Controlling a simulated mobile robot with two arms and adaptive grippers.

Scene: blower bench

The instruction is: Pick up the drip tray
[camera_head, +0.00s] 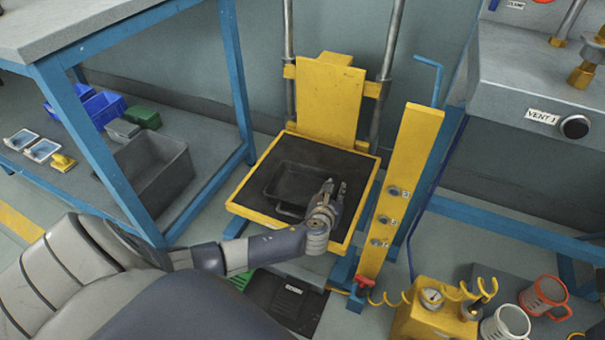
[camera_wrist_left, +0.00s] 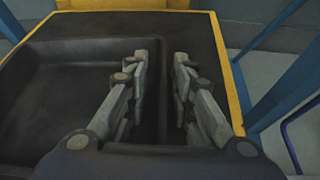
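The drip tray (camera_head: 288,182) is a dark, shallow rectangular tray with a raised rim. It lies on the black top of a yellow-framed lift platform (camera_head: 246,212). A handle loop shows at its near side. My left gripper (camera_head: 335,187) is at the right side of the tray. In the left wrist view the left gripper (camera_wrist_left: 164,75) is open, with a narrow gap between its fingers. The tray's right wall appears below that gap, and the tray (camera_wrist_left: 65,85) fills the left. Whether the fingers touch it, I cannot tell. My right gripper is not in view.
A yellow post (camera_head: 400,190) with buttons stands right of the platform, and a yellow backrest (camera_head: 328,100) rises behind it. A blue-framed bench (camera_head: 95,140) is at left. A yellow box with a gauge (camera_head: 432,310) and mugs (camera_head: 505,323) are at lower right.

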